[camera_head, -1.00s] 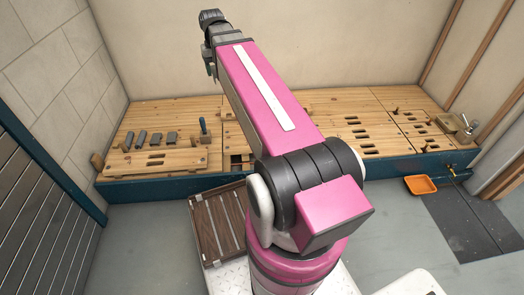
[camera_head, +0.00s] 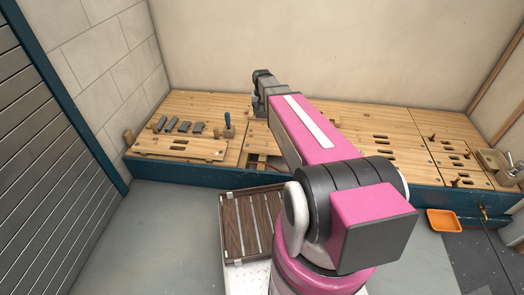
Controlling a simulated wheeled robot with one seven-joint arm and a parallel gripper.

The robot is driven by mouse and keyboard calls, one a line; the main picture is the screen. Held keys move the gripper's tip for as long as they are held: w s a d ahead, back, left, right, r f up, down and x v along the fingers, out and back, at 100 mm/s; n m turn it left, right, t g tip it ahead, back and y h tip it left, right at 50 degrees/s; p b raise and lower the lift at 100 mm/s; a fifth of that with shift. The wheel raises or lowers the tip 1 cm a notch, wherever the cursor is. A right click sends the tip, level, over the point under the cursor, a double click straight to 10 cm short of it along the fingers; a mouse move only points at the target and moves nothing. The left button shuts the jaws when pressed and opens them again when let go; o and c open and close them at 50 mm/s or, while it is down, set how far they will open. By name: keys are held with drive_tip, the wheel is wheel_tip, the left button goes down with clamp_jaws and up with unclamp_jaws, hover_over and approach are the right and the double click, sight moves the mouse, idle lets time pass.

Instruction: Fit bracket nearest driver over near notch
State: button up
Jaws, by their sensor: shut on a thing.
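Several small grey brackets (camera_head: 184,127) lie in a row on the left part of the wooden bench top. The driver (camera_head: 229,128), with a blue handle, stands upright at the right end of this row. My gripper (camera_head: 258,108) is low over the bench, to the right of the driver and mostly hidden by my arm. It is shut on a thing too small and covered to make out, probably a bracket. Dark slots (camera_head: 180,142) show in the board in front of the brackets. A dark opening (camera_head: 257,161) shows at the bench's front edge; I cannot tell which is the near notch.
A slatted brown crate (camera_head: 232,222) is on the floor in front of the bench. More slots (camera_head: 382,147) and small fittings are on the right of the bench. An orange tray (camera_head: 443,221) stands low at the right. The back wall is close behind the bench.

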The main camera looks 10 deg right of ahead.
wheel_tip(320, 180, down, 15)
drive_tip(key=w, duration=0.2)
drive_tip(key=m, duration=0.2)
hover_over(262, 160)
wheel_tip(262, 160, down, 14)
drive_tip(key=shift+w+r, duration=0.1)
drive_tip(key=shift+r, duration=0.15)
drive_tip(key=shift+f, duration=2.95)
drive_tip(key=shift+r, duration=0.1)
drive_tip(key=shift+f, duration=1.1)
